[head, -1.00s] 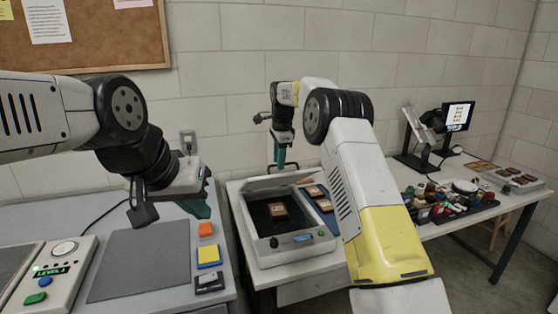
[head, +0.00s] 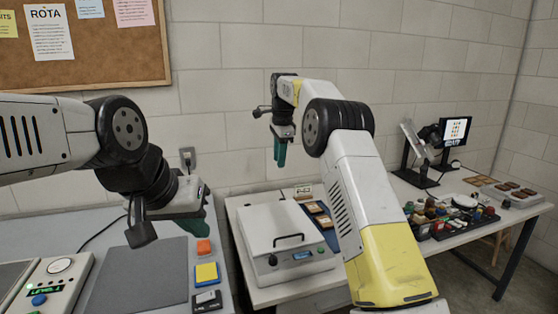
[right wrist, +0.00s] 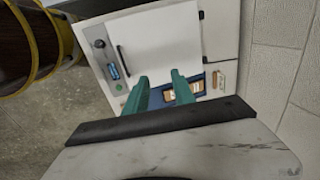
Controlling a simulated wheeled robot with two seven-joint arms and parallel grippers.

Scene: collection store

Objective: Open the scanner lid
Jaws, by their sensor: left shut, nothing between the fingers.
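The scanner is a white box (head: 300,272) on the right-hand table, with knobs and a small display on its front. Its white lid (head: 275,222), with a black bar handle (head: 288,239), lies down flat over the bed. In the right wrist view the lid (right wrist: 165,45) and handle (right wrist: 124,60) also show. My right gripper (head: 280,160) is above and behind the scanner, clear of the lid, with its teal fingers (right wrist: 160,85) apart and nothing between them. My left gripper (head: 203,222) is over the left table, shut and empty, away from the scanner.
A blue tray (head: 329,238) with brown-framed slides lies right of the scanner. Further right stand a crowded black tray (head: 470,228) and a monitor (head: 457,131). The left table holds a grey pad (head: 140,275), coloured blocks (head: 206,273) and a control panel (head: 45,285).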

